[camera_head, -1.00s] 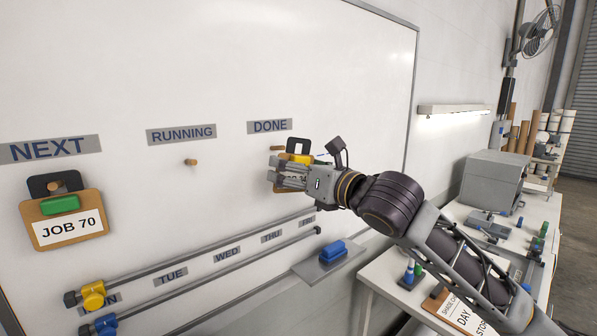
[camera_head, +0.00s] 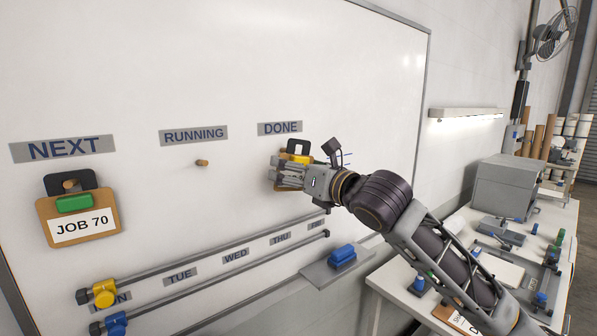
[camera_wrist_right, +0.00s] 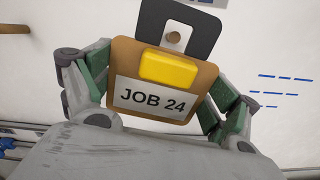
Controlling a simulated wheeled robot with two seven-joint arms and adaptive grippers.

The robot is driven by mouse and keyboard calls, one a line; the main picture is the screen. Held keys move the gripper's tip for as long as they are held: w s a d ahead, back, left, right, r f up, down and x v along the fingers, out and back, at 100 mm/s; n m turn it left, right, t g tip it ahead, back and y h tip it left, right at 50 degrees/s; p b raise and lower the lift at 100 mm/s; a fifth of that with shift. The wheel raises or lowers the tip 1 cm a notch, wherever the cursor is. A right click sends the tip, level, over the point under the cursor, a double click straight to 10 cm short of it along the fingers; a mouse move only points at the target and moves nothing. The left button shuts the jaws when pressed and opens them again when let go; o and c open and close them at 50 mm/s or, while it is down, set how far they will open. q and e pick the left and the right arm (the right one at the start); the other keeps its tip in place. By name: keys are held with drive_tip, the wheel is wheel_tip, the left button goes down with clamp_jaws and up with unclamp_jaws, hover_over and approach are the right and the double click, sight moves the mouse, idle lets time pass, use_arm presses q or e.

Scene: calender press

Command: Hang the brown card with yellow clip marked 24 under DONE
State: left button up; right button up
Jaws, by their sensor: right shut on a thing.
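The brown card marked JOB 24 (camera_wrist_right: 152,99) has a yellow clip (camera_wrist_right: 168,69) and a black hanger tab (camera_wrist_right: 205,35) at its top. My right gripper (camera_head: 288,172) is shut on this card, with green-padded fingers at both side edges in the right wrist view. The card is just below the DONE label (camera_head: 280,128), close to the whiteboard, and tilted in the wrist view. A wooden peg (camera_wrist_right: 173,38) shows inside the tab's opening; I cannot tell whether the tab rests on it. In the head view the gripper hides most of the card. My left gripper is out of view.
A brown JOB 70 card (camera_head: 80,222) with green clip hangs under NEXT (camera_head: 63,148). The RUNNING peg (camera_head: 202,163) is bare. Weekday rails (camera_head: 210,262) with yellow and blue sliders cross the board below. A blue eraser (camera_head: 342,255) sits on a ledge.

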drive_tip(key=shift+f+p+x, duration=0.2)
drive_tip(key=shift+f+x, duration=0.05)
drive_tip(key=shift+x, duration=0.9)
drive_tip(key=shift+f+p+x, duration=0.15)
drive_tip(key=shift+f+x, duration=0.05)
drive_tip(key=shift+x, duration=0.95)
drive_tip(key=shift+a+f, duration=0.1)
drive_tip(key=o, duration=0.7)
drive_tip(key=shift+v, duration=6)
drive_tip(key=shift+f, duration=0.1)
